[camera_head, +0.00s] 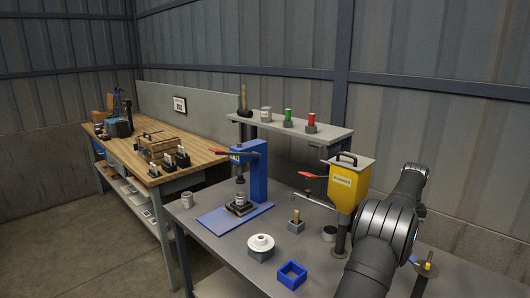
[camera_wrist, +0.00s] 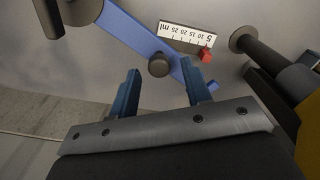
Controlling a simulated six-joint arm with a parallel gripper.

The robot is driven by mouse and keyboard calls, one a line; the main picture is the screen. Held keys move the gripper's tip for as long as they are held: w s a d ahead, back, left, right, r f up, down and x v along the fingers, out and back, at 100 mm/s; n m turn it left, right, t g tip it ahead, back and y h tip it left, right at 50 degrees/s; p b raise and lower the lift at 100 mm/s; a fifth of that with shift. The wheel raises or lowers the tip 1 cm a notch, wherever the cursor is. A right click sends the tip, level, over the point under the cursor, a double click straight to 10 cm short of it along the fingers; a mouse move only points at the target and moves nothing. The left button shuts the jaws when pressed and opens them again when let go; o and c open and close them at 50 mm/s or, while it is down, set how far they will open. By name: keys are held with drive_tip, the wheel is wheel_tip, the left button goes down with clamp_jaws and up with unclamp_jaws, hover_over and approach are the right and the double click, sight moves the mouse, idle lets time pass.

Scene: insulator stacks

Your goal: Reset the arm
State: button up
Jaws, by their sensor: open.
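My gripper (camera_wrist: 160,70) shows in the wrist view with its two blue fingers spread apart and nothing held between them. A blue lever (camera_wrist: 130,30) with a dark round knob (camera_wrist: 158,65) lies beyond the fingertips; the knob appears between them, with gaps to each side. I cannot tell its depth from the fingers. In the head view my arm (camera_head: 387,230) rises at the right, bent beside the yellow dispenser (camera_head: 347,186). The fingers are not clearly seen there.
A white ml scale (camera_wrist: 186,36) with a red pointer (camera_wrist: 206,55) is beyond the lever. On the grey bench (camera_head: 222,248) are a blue press (camera_head: 259,172), a white insulator disc (camera_head: 260,242) on a block and a blue square tray (camera_head: 292,276). A raised shelf (camera_head: 270,125) stands behind.

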wheel_tip(320, 180, down, 2)
drive_tip(key=shift+f, duration=0.1)
drive_tip(key=shift+a, duration=0.1)
drive_tip(key=shift+r, duration=0.2)
drive_tip(key=shift+r, duration=0.6)
wheel_tip(320, 180, up, 11)
wheel_tip(320, 180, down, 12)
drive_tip(key=shift+f, duration=0.25)
drive_tip(key=shift+s+a+n, duration=0.25)
drive_tip(key=shift+a+n, duration=0.35)
drive_tip(key=shift+n, duration=0.1)
